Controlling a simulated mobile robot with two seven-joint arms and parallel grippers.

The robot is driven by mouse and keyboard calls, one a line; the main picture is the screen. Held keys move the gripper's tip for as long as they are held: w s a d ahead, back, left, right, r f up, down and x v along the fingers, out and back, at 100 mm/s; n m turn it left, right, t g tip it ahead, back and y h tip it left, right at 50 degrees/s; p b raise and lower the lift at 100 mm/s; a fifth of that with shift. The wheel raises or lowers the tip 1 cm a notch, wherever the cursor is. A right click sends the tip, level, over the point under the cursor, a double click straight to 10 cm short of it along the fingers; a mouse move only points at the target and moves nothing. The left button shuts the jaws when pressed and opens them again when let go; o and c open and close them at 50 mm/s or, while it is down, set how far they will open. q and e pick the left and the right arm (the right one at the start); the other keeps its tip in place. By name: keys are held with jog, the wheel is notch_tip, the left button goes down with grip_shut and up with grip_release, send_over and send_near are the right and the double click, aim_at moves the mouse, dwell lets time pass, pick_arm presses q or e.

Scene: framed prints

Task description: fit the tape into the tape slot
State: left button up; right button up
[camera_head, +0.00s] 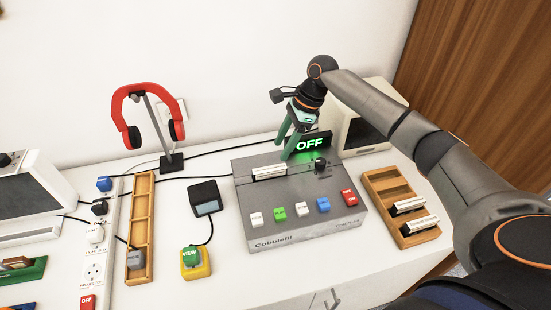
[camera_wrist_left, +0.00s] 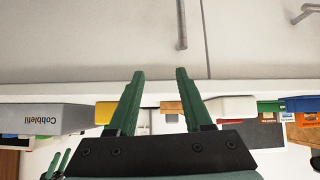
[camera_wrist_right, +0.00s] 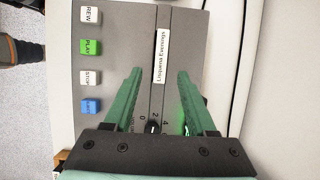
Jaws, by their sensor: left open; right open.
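The grey tape deck (camera_head: 300,235) stands on the white table. A tape with a white label (camera_head: 269,173) sits in the slot at the deck's upper left; its label also shows in the right wrist view (camera_wrist_right: 162,56). How deep it sits I cannot tell. My right gripper (camera_head: 286,149) is open and empty above the back of the deck, fingers pointing down. In the right wrist view its fingertips (camera_wrist_right: 160,72) are on either side of the tape's line, apart from the label. My left gripper (camera_wrist_left: 157,74) is open and empty, outside the head view, facing the cabinet front.
A wooden rack (camera_head: 388,184) at the right holds two tapes (camera_head: 418,226). A lit OFF sign (camera_head: 309,144) stands behind the deck.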

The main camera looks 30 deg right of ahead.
jog(key=shift+v, duration=1.5)
